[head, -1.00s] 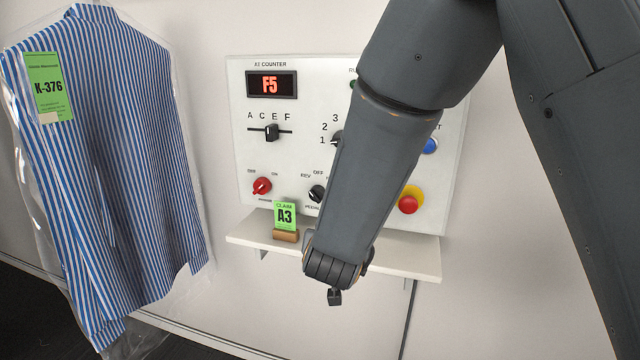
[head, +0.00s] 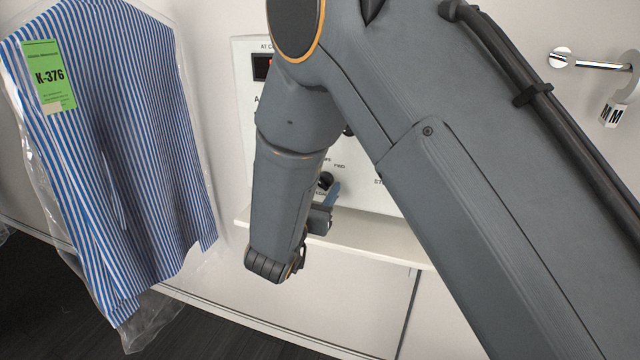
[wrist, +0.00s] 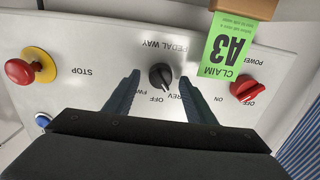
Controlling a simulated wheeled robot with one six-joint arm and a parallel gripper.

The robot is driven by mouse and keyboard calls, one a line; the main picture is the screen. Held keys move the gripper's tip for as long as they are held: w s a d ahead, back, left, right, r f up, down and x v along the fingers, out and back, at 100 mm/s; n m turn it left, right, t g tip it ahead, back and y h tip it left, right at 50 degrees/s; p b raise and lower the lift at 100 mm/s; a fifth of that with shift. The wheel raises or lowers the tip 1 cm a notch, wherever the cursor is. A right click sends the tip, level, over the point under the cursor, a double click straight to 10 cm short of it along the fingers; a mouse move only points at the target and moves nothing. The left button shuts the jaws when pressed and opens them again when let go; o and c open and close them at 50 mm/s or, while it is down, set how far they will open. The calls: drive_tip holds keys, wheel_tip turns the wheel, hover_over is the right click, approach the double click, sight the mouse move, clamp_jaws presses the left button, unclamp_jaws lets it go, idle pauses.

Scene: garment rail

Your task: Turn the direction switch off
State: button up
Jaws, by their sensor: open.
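The direction switch is a black rotary knob (wrist: 161,76) labelled PEDAL WAY, with REV, OFF and FWD marks. In the wrist view, which shows the panel upside down, its pointer seems turned toward REV, though the mark is small. My gripper (wrist: 159,80) is open, with one finger on each side of the knob and a gap at both sides; I cannot tell how far the tips are from the panel. In the head view the knob (head: 325,181) shows just past my forearm, and my gripper (head: 326,207) is partly hidden.
The wrist view shows a red power knob (wrist: 245,88), a green A3 claim card (wrist: 226,46) close to one finger, and a red stop button (wrist: 19,72). A shelf (head: 370,244) runs below the panel. A bagged striped shirt (head: 115,150) hangs at left.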

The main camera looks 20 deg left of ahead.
drive_tip(key=shift+w, duration=0.55)
drive_tip(key=c, duration=1)
drive_tip(key=shift+c, duration=0.2)
